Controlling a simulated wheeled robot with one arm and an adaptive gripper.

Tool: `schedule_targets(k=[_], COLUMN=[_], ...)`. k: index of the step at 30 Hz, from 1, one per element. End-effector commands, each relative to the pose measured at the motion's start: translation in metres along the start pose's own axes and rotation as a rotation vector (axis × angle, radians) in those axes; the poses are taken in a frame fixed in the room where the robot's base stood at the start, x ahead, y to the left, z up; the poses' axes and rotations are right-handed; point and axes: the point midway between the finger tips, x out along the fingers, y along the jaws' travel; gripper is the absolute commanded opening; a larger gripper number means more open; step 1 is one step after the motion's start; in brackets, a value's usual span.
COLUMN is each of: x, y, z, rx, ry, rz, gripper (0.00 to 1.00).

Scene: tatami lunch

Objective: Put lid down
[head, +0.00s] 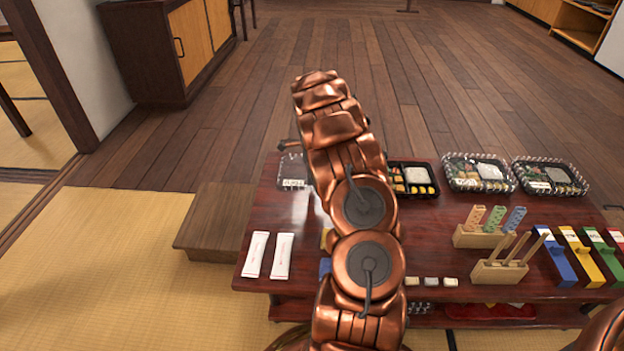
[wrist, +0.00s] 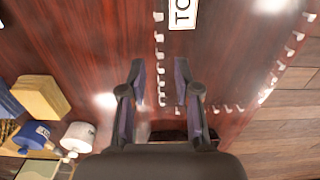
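A clear lid (head: 293,183) with dark-and-white patterned edges lies at the back left of the low red-brown table (head: 265,225), partly behind my arm. In the wrist view its white label (wrist: 183,12) and rows of white edge marks show against the table. My gripper (wrist: 159,80) has its two fingers apart, with one row of the lid's edge marks running between them. I see no finger closed on the lid. My gripper is hidden behind my arm in the head view. An open black lunch box (head: 425,190) with rice and food stands right of my arm.
Two covered lunch boxes (head: 478,173) (head: 550,175) stand at the back right. Wooden holders (head: 500,272) and coloured dispensers (head: 577,257) are at the front right. Two white packets (head: 283,256) lie at the front left. A wooden step (head: 205,225) adjoins the table's left side.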

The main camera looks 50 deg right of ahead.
Motion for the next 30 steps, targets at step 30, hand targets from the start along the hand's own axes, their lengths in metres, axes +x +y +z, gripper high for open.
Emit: schedule_targets(k=[30], x=[-0.116], y=[0.040], z=[0.026], rx=[-0.196], ry=[0.029], rz=[0.022], gripper=[0.32])
